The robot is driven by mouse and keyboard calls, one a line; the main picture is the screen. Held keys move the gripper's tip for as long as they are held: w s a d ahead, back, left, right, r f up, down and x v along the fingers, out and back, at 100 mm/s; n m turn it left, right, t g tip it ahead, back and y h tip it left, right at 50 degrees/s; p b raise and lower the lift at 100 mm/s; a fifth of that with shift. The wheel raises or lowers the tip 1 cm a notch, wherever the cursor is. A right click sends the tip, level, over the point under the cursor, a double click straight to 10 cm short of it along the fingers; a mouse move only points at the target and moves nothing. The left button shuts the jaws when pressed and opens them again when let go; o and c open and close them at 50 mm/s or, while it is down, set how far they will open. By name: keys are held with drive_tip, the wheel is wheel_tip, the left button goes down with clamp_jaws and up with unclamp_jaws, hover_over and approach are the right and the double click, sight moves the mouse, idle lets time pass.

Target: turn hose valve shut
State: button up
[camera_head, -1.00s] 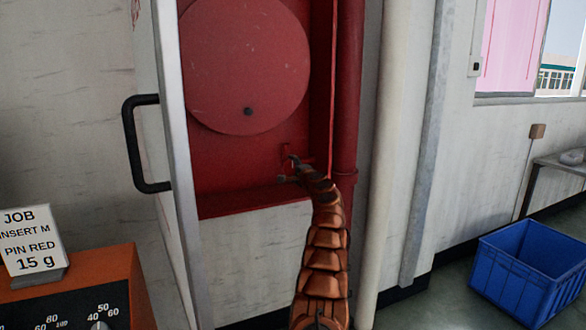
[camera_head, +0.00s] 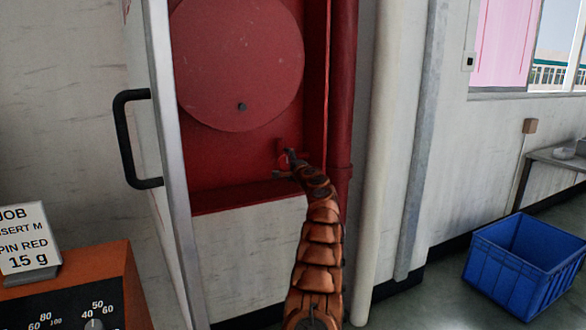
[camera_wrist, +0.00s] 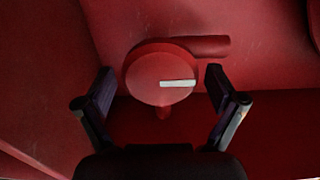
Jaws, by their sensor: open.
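The hose valve (camera_wrist: 150,72) is a round red knob with a white bar mark, in the middle of the wrist view. The bar lies roughly level, running from the knob's centre to its right edge. A red pipe stub (camera_wrist: 208,46) extends behind it to the right. My gripper (camera_wrist: 160,92) is open, with one dark finger at each side of the knob and visible gaps to both. In the head view my gripper (camera_head: 284,165) is inside the red cabinet, below the round hose reel (camera_head: 240,62), and largely covers the valve.
The cabinet door (camera_head: 165,130) stands open at the left, with a black handle (camera_head: 130,140). A red vertical pipe (camera_head: 342,90) and a pale pipe (camera_head: 385,150) run to the right. An orange machine (camera_head: 85,285) is at lower left. A blue crate (camera_head: 525,265) stands on the floor.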

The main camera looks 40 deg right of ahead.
drive_tip(key=shift+s+a, duration=0.1)
drive_tip(key=shift+a, duration=0.05)
drive_tip(key=shift+s+a+r, duration=0.2)
drive_tip(key=shift+s, duration=0.45)
drive_tip(key=shift+f+v, duration=0.2)
drive_tip(key=shift+v, duration=1.95)
approach(288, 163)
drive_tip(key=shift+s, duration=0.45)
drive_tip(key=shift+a, duration=0.1)
